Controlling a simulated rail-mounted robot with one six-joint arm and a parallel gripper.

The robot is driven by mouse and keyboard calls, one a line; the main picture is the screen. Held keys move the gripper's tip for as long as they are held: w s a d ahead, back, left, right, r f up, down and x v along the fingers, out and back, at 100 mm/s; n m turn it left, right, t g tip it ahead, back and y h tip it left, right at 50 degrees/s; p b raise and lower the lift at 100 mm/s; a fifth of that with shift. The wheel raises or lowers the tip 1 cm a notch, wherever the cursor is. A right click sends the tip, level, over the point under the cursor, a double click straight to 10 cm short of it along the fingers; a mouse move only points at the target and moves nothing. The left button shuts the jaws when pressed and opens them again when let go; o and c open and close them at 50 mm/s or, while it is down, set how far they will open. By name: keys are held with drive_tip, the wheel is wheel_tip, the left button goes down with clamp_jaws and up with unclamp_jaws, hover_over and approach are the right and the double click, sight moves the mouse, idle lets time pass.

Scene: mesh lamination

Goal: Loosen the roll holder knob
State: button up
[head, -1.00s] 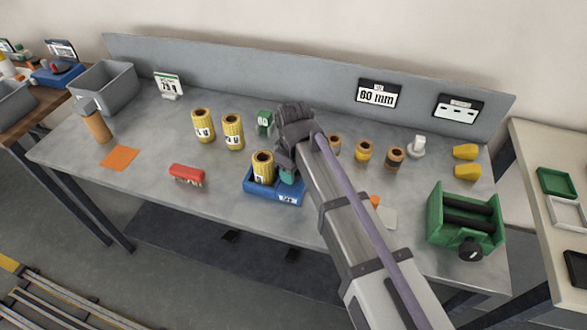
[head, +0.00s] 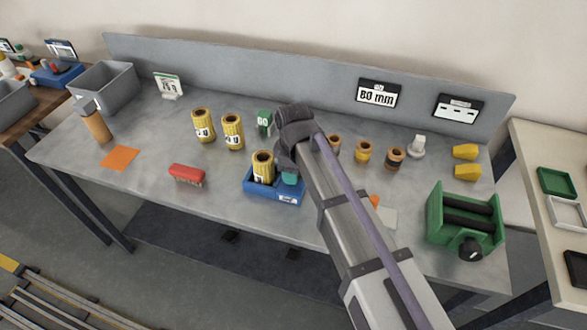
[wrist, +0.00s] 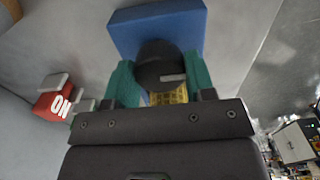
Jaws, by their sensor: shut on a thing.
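The blue roll holder (head: 290,197) stands on the grey bench with a yellow roll (head: 262,167) upright in it. In the wrist view the blue body (wrist: 190,25) is at the top. The round black knob (wrist: 158,62) with a light mark sits in front of it, between my two teal fingers. My gripper (wrist: 158,78) is shut on the knob, one finger on each side. In the head view one teal fingertip shows at the holder's right end. My wrist hides the knob there. Part of a yellow surface (wrist: 172,95) shows below the knob in the wrist view.
Several small rolls (head: 363,152) and a green fixture with black rollers (head: 478,205) are to the right. Bare bench lies in front of the brush.

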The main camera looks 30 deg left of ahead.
drive_tip(key=o, duration=0.9)
wheel_tip(320, 180, up, 11)
drive_tip(key=p, duration=1.1)
drive_tip(key=shift+f, duration=0.15)
